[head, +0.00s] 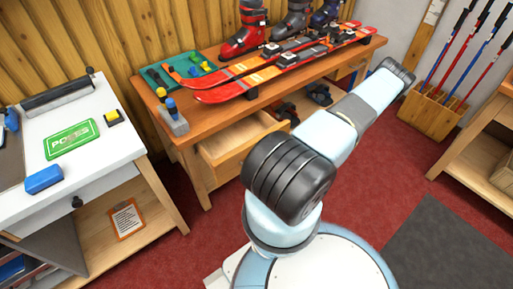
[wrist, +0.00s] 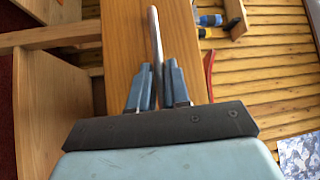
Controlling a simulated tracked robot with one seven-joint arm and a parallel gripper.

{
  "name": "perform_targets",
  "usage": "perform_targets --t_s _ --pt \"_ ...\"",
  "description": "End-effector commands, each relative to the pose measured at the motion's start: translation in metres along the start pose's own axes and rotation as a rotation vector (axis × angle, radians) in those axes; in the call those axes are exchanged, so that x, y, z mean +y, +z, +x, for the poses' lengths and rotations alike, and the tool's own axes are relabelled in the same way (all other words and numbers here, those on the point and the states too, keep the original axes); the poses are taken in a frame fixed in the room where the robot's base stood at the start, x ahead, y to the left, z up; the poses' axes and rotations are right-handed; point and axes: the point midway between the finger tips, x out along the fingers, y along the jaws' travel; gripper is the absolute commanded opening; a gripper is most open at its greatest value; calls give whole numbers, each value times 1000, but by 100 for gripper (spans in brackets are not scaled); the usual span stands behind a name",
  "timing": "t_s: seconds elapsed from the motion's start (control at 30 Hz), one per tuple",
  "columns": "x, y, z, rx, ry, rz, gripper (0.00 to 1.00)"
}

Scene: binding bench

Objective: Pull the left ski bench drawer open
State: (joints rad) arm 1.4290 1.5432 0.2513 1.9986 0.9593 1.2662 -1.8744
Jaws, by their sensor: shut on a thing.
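The left ski bench drawer (head: 240,148) stands partly open in the head view, pulled out from under the bench top (head: 215,68). Its light wooden inside shows, and my arm covers its right part. In the wrist view my gripper (wrist: 155,85) is shut on a grey bar handle (wrist: 153,38), with one finger on each side. The bar lies in front of a brown wooden face (wrist: 125,40). My gripper is hidden behind my arm in the head view.
Red skis (head: 265,75), ski boots (head: 245,30) and a green tray (head: 182,70) are on the bench top. A white-topped table (head: 95,150) stands close on the left. A box of ski poles (head: 437,110) is at the back right. Red carpet lies in front.

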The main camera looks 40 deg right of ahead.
Motion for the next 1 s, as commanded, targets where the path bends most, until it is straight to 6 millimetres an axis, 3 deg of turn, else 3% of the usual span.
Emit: perform_targets --t_s 0.1,0.33,0.87,0.9,1.0 --pt "-1 18 -15 -2 7 7 0" --pt "-6 36 -31 -6 5 6 0" --pt "-7 40 -37 -5 6 5 0" --pt "-7 40 -37 -5 6 4 16" --pt "-8 40 -37 -5 5 3 26"
